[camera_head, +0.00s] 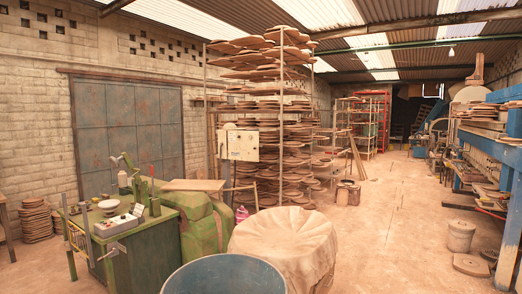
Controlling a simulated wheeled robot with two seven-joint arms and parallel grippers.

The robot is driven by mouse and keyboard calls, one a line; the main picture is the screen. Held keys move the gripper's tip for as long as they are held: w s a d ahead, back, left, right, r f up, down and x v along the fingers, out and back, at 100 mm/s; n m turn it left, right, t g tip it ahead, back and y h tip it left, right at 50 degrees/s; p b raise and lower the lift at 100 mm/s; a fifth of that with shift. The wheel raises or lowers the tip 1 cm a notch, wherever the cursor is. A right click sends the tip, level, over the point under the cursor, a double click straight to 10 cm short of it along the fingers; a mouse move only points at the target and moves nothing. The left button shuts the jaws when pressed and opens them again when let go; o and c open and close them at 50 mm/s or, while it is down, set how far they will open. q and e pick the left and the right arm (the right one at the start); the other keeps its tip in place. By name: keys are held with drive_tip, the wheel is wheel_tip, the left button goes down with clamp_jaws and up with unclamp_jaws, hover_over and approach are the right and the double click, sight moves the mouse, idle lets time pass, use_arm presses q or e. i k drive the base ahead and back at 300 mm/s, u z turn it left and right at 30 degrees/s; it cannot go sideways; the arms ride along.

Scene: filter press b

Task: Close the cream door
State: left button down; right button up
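A cream box-like cabinet (243,145) stands at mid-distance, left of the picture's middle, in front of the tall rack. Its cream front faces me and has small dark marks on it. It is small in the picture, and I cannot tell whether this front is a door or whether it stands open or shut. No other cream door is clear in view. Neither of my grippers shows in the head view.
A green machine bench (140,240) stands at the left, before a large blue-grey metal door (130,128). A blue drum (225,277) and a cloth-covered round object (285,243) block the near middle. Open floor (390,230) lies to the right, beside blue shelving (490,150).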

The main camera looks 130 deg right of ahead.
sight(243, 148)
drive_tip(key=z, duration=2.85)
drive_tip(key=i, duration=5.7)
drive_tip(key=z, duration=2.5)
drive_tip(key=i, duration=1.65)
